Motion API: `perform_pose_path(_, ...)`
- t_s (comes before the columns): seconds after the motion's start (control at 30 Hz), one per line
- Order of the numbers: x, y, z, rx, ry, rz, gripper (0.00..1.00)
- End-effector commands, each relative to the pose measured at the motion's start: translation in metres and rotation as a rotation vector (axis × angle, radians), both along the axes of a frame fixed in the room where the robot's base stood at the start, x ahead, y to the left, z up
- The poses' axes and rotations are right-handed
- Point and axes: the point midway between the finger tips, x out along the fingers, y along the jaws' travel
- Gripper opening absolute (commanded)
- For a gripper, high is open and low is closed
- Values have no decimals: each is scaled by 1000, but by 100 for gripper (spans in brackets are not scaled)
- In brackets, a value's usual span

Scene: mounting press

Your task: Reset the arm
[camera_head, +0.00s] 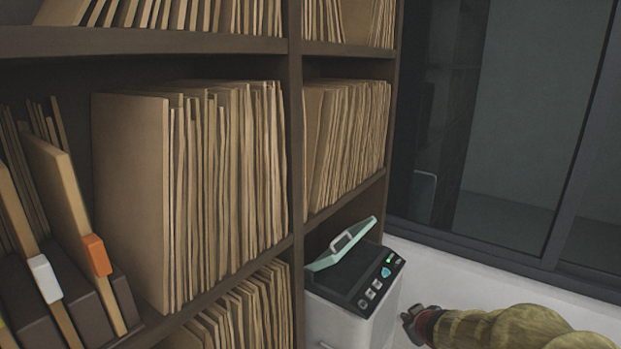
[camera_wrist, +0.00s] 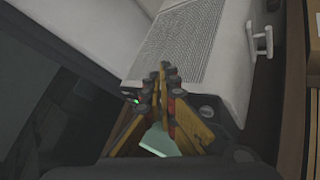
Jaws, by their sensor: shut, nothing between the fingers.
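My gripper (camera_head: 412,320) is at the lower right in the head view, at the end of my yellowish arm, just right of the mounting press. In the wrist view my gripper (camera_wrist: 163,72) has its fingertips together, with nothing held between them. The mounting press (camera_head: 350,285) is a white box with a dark top panel. Its pale green lid (camera_head: 342,243) with a handle is tilted open. Buttons (camera_head: 375,285) line the panel's right side. In the wrist view the white body of the press (camera_wrist: 205,40) shows a ribbed grille beyond the fingers.
A dark shelf (camera_head: 296,130) full of brown folders (camera_head: 220,190) stands to the left, close beside the press. A dark-framed window (camera_head: 520,130) is at the right, above a pale wall section (camera_head: 440,265). A white handle (camera_wrist: 261,40) sticks out in the wrist view.

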Motion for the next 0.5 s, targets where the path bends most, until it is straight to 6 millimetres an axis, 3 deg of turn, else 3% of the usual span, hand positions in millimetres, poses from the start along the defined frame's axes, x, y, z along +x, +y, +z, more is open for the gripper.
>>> perform_pose_path(0.1,-45,-20,-15,-11,101,-132,0)
perform_pose_path(0.2,-89,-27,-32,-1,189,-232,0)
perform_pose_path(0.37,-158,-19,-58,46,306,-346,0)
perform_pose_path(0.5,-214,-1,-82,108,389,-406,0)
